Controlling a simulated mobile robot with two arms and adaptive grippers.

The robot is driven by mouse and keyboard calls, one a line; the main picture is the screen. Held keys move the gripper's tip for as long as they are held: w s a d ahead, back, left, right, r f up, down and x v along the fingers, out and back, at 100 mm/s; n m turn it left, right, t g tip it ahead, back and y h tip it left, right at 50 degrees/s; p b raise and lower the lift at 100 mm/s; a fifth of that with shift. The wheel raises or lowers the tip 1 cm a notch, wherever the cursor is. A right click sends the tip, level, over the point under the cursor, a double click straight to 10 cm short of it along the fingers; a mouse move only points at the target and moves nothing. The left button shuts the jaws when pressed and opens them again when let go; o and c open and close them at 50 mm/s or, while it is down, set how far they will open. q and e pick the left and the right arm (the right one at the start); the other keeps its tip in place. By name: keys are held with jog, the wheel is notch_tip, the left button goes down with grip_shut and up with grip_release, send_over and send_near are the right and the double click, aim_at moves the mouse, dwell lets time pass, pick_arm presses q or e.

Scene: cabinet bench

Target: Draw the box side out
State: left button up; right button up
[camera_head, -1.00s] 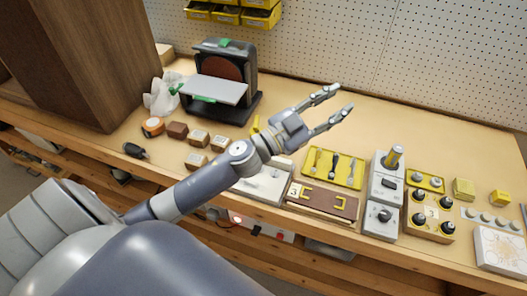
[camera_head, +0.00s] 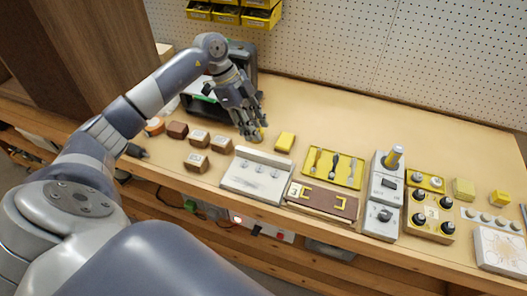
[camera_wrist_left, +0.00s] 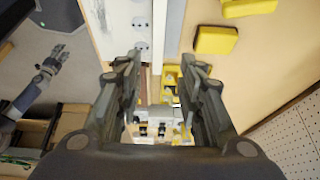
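I cannot tell for certain which thing the box side is. A brown box (camera_head: 318,203) marked 3, with yellow brackets on top, lies at the bench's front edge. To its left is a white panel (camera_head: 255,180) with several small fittings, also in the left wrist view (camera_wrist_left: 120,28). My left gripper (camera_head: 253,132) points down behind the panel, close to a small yellow piece partly hidden by its fingers. The left wrist view shows its fingers (camera_wrist_left: 163,68) apart, with nothing held. My right gripper (camera_wrist_left: 52,62) shows small there, empty, its fingers seemingly apart.
A yellow block (camera_head: 285,142) lies right of my left gripper. Several brown blocks (camera_head: 197,161) lie left of the panel. A yellow tool tray (camera_head: 334,185) and grey control boxes (camera_head: 386,188) stand to the right. The back right bench top is clear.

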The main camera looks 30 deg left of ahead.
aim_at(265, 155)
pick_arm(q)
jog(key=shift+y, duration=0.3)
jog(key=x, duration=0.3)
jog(key=p+x, duration=0.1)
jog(key=x, duration=0.3)
jog(key=p+x, duration=0.1)
jog(key=x, duration=0.2)
jog(key=shift+s+a+f, duration=0.25)
jog(key=shift+a+f, duration=0.05)
jog(key=shift+f, duration=0.05)
jog(key=shift+c, duration=0.2)
grip_shut()
